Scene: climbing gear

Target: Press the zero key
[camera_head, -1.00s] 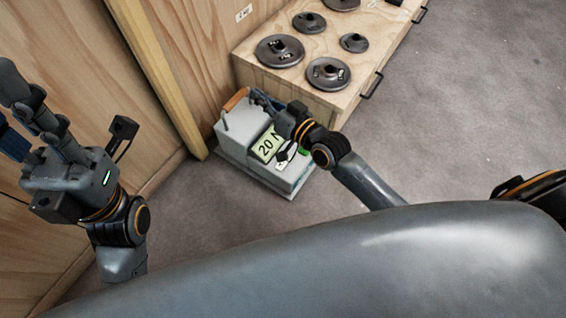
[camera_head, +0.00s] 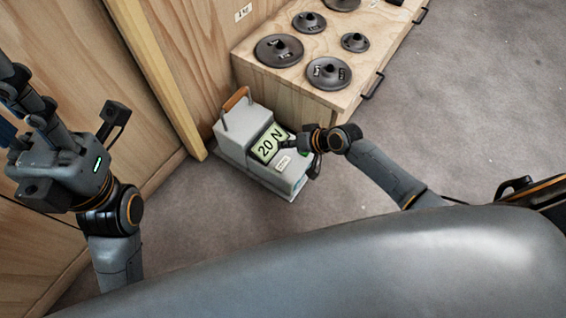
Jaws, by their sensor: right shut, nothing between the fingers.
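A grey scale box (camera_head: 232,133) with an orange-brown carry handle (camera_head: 236,98) stands on the floor by the wooden wall. Its lit green display (camera_head: 268,144) reads "20 N". A small pale plate (camera_head: 282,163) with dark marks is on the sloping front below the display; its marks are too small to read. I cannot make out which part is the zero key. My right gripper (camera_head: 288,142) is shut and empty, its tips at the display's right edge; I cannot tell whether they touch. It hides part of the front. My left gripper (camera_head: 35,110) is far left, its jaws unclear.
A wooden cabinet (camera_head: 262,90) with dark round weights (camera_head: 328,73) on top and black drawer handles (camera_head: 373,86) stands just behind the scale. Plywood walls (camera_head: 70,70) and a post (camera_head: 150,70) rise at the left. Grey floor (camera_head: 480,110) is clear at the right.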

